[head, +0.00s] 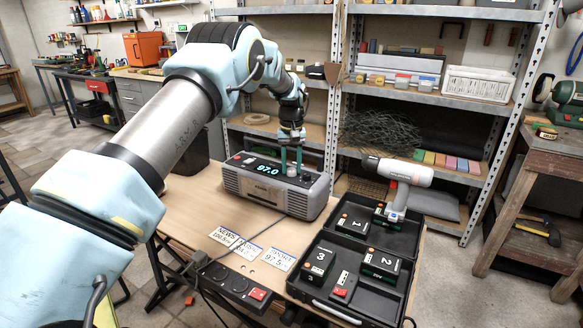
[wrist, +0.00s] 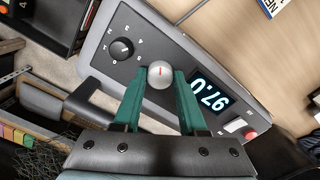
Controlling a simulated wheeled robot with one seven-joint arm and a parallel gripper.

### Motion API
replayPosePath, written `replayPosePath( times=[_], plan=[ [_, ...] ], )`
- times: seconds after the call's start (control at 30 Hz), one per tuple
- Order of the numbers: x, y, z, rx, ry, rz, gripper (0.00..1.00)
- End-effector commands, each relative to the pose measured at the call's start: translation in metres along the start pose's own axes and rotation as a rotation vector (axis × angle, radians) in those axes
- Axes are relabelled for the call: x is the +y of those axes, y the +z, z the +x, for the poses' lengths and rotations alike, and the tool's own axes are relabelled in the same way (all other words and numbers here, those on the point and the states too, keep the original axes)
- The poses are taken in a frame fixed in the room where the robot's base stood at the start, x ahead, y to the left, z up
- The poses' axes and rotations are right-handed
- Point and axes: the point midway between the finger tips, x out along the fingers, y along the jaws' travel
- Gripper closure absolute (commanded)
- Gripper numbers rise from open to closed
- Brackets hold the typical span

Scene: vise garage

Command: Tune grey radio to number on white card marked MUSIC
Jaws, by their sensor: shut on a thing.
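My gripper (head: 291,170) is above the radio's right part. In the wrist view my gripper (wrist: 160,82) has its green fingers shut on a silver tuning knob (wrist: 160,72) with a red mark. The white cards lie in front of the radio: the NEWS card (head: 225,237), a middle card (head: 247,250) partly covered by a cable, its word not readable, and the SPORT card (head: 280,260) reading 97.5.
A black knob (wrist: 121,49) sits beside the silver one. A black power strip (head: 232,280) lies at the table's front edge. An open black case (head: 325,287) with numbered batteries and a drill (head: 399,180) stand to the right. Metal shelves (head: 430,90) rise behind.

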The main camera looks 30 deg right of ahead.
Motion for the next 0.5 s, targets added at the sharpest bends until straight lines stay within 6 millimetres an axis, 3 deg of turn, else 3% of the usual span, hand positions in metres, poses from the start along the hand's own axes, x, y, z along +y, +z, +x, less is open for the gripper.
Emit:
replayPosePath(
  times=[0.5],
  plan=[
    [0.0,0.0,0.0001,0.0,0.0,0.491,1.0]
  ],
)
